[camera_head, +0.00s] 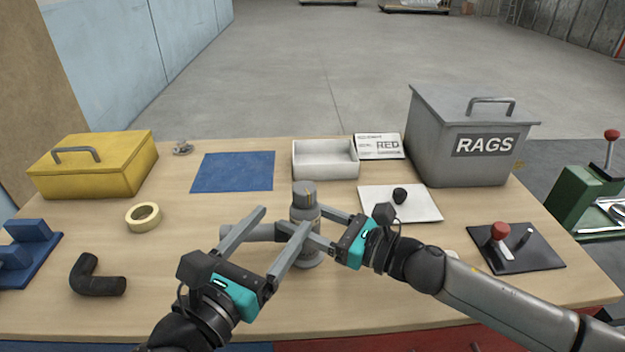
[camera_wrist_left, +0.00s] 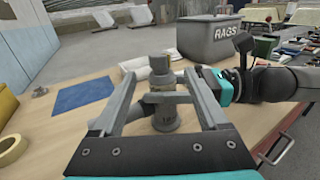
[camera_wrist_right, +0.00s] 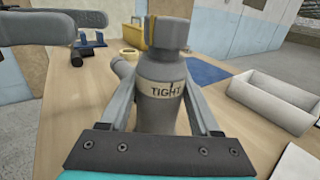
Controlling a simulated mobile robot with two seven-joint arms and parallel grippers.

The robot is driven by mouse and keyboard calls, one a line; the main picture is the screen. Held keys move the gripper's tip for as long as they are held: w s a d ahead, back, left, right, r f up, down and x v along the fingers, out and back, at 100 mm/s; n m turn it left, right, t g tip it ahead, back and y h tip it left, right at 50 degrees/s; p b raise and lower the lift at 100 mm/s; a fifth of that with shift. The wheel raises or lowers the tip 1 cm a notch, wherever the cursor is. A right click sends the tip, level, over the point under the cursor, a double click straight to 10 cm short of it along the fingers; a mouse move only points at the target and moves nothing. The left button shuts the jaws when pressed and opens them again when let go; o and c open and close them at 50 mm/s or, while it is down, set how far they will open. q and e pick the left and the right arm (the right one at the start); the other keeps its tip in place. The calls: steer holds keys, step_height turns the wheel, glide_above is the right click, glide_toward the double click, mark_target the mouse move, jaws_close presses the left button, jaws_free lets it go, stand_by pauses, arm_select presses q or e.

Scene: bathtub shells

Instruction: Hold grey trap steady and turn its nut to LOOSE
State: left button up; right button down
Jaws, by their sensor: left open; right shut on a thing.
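The grey trap (camera_head: 305,245) stands upright on the table, with a side pipe (camera_head: 255,232) pointing left. A darker ribbed cap (camera_wrist_right: 168,35) tops it; I cannot tell which ring is the nut. A cream band reading TIGHT (camera_wrist_right: 166,90) with a dark mark faces my right wrist camera. My right gripper (camera_head: 304,219) is shut on the trap, one finger on each side of its body. My left gripper (camera_head: 284,219) is open, its fingers reaching toward the trap from the front left. In the left wrist view the trap (camera_wrist_left: 163,100) shows between those fingers; contact is unclear.
A yellow box (camera_head: 110,180), tape ring (camera_head: 143,217) and black elbow (camera_head: 98,282) are left. A black plate (camera_head: 535,252) is right.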

mark_target(304, 192)
arm_select(q)
steer(key=x, duration=1.1)
steer(key=shift+w+d, duration=0.2)
steer(key=shift+w, duration=0.15)
jaws_close()
